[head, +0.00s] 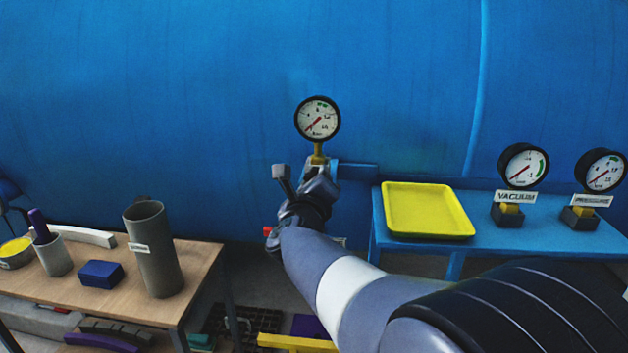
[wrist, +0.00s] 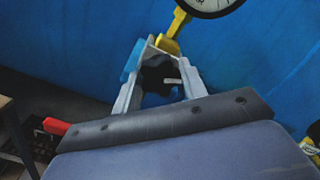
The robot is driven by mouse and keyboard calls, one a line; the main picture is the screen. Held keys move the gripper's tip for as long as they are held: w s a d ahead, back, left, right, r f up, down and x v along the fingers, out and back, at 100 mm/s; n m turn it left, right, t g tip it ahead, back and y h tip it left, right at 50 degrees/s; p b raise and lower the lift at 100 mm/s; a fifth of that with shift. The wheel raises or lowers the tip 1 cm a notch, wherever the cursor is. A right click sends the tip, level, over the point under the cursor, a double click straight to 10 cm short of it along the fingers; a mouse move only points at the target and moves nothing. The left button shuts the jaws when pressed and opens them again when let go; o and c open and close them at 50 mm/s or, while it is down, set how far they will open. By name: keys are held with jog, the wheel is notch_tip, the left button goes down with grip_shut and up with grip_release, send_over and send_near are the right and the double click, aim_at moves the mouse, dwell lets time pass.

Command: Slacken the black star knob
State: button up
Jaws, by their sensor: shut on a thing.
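The black star knob (wrist: 158,75) shows in the wrist view between the two fingers of my gripper (wrist: 160,88). The fingers are shut on it, one on each side. A small pale mark or bar shows on its face. In the head view my gripper (head: 318,182) is at the blue pipe below the round gauge (head: 318,119), and my wrist and fingers hide the knob there. The gauge stands on a yellow fitting (head: 318,154) just above the fingers. The yellow fitting also shows in the wrist view (wrist: 175,33).
The blue vessel wall fills the background. At right, a blue shelf (head: 455,260) carries a yellow tray (head: 428,210) and the vacuum gauge (head: 523,166). At left, a wooden table (head: 205,262) holds a grey cylinder (head: 153,250) and a blue block (head: 100,274). A red piece (wrist: 56,126) lies left of my gripper.

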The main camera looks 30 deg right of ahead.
jog(key=n+p, duration=0.9)
jog(key=n, duration=1.5)
jog(key=shift+f, duration=0.15)
jog(key=shift+n+p, duration=0.3)
jog(key=shift+n, duration=0.1)
jog(key=o, duration=1)
jog(key=shift+c, duration=0.2)
jog(key=shift+s, duration=0.1)
jog(key=v, duration=1)
jog(key=shift+s+a+p, duration=0.25)
jog(key=shift+s+p, duration=0.05)
jog(key=shift+w+d, duration=0.1)
jog(key=shift+w, duration=0.05)
